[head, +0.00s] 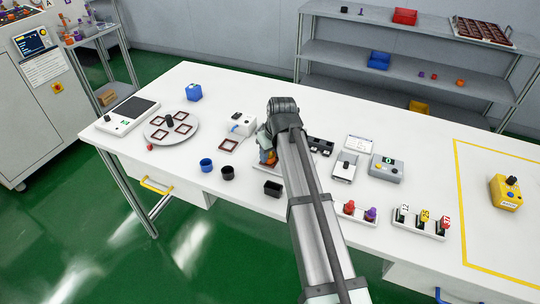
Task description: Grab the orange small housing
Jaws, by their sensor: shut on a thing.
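My arm reaches over the middle of the white table, and my gripper (268,150) points down there, partly hidden by my own wrist. An orange piece (268,157), which looks like the small housing, shows right at the fingertips, with something blue close by it. My gripper is shut on this orange housing. The view is too small to tell how the fingers sit on it or whether it is clear of the surface below.
A blue cup (206,165), a dark cup (228,173) and a black bin (273,189) stand in front and left. A round plate (158,138) with dark red frames lies farther left. A grey box (386,170) and a white rack (420,228) stand right.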

